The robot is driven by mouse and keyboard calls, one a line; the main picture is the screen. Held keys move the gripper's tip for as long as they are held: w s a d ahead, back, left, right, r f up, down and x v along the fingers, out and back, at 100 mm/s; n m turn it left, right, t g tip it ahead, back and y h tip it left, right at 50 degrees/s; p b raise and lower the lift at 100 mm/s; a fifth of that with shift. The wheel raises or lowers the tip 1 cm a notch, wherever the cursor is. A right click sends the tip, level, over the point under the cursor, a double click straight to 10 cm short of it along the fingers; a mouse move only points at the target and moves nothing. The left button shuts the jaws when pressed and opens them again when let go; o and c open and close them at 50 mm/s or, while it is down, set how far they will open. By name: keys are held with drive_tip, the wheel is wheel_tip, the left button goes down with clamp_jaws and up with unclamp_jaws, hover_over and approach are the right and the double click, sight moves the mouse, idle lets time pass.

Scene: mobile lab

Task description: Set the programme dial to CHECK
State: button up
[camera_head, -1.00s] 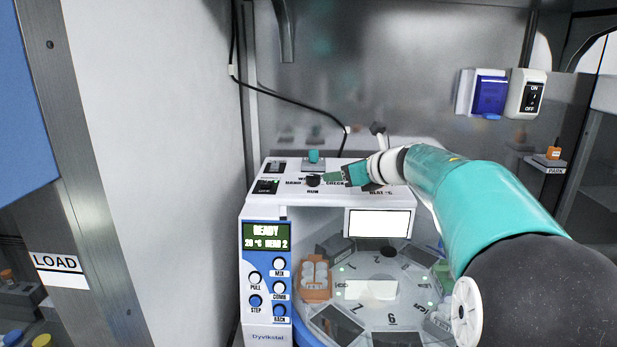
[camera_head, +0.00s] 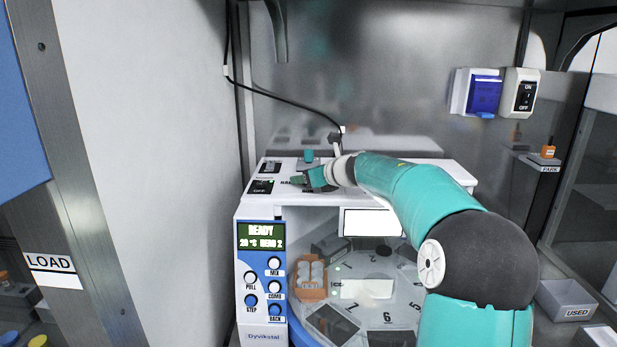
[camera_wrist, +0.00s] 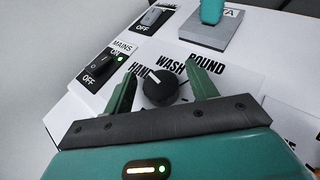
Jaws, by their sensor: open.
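The programme dial (camera_wrist: 160,89) is a black round knob with a white pointer line, on the white top panel of the machine (camera_head: 425,168). In the wrist view its pointer leans up and left, towards the gap between the HAND and WASH labels. My gripper (camera_wrist: 165,74) is open, with one green finger on each side of the dial; I cannot tell whether they touch it. In the head view my gripper (camera_head: 308,181) covers the dial. The CHECK label cannot be read in either view now.
The MAINS switch (camera_wrist: 100,66) with a lit green lamp sits left of the dial. A teal-topped lever on a grey plate (camera_wrist: 208,36) stands behind it. The display (camera_head: 262,236) reads READY. A steel wall (camera_head: 400,80) is behind the machine.

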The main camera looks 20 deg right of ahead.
drive_tip(key=c, duration=1)
